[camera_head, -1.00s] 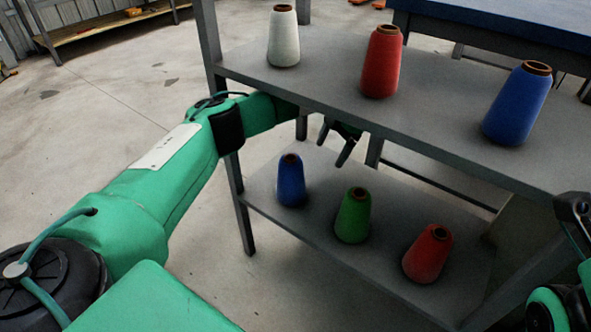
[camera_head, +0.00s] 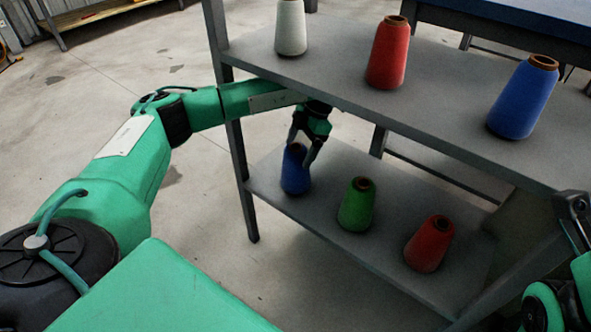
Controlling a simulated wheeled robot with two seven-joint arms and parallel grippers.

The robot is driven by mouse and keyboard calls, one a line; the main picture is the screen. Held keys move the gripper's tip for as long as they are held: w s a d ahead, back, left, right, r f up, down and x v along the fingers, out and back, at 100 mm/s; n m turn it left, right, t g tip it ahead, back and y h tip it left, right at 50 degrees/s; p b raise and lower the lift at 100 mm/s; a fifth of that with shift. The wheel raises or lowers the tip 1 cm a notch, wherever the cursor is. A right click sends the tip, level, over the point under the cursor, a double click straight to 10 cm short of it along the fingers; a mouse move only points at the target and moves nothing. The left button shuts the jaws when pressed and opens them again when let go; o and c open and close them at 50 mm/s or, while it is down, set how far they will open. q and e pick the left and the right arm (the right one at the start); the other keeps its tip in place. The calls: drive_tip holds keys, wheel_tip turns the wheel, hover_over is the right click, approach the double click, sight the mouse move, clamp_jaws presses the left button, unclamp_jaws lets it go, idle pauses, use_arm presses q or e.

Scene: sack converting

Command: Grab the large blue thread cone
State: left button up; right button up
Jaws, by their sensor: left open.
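A blue thread cone (camera_head: 521,100) stands upright on the upper shelf at the right; it looks the larger of the two blue cones. A smaller-looking blue cone (camera_head: 295,176) stands at the left end of the lower shelf. My left gripper (camera_head: 301,155) is under the upper shelf, open and pointing down, with its fingers at the top of the lower blue cone, one on each side in the picture. I cannot tell whether they touch it. The left gripper is far from the upper blue cone.
The upper shelf (camera_head: 450,105) also bears a white cone (camera_head: 291,28) and a red cone (camera_head: 387,55). The lower shelf (camera_head: 325,215) bears a green cone (camera_head: 356,206) and a red cone (camera_head: 429,245). A shelf post (camera_head: 242,180) stands left of the lower blue cone.

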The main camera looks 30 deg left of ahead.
use_arm(q)
drive_tip(key=shift+s+a+f+b, duration=0.35)
drive_tip(key=shift+s+f+b, duration=0.3)
drive_tip(key=shift+b, duration=0.1)
drive_tip(key=shift+r, duration=0.1)
drive_tip(key=shift+w, duration=0.1)
clamp_jaws()
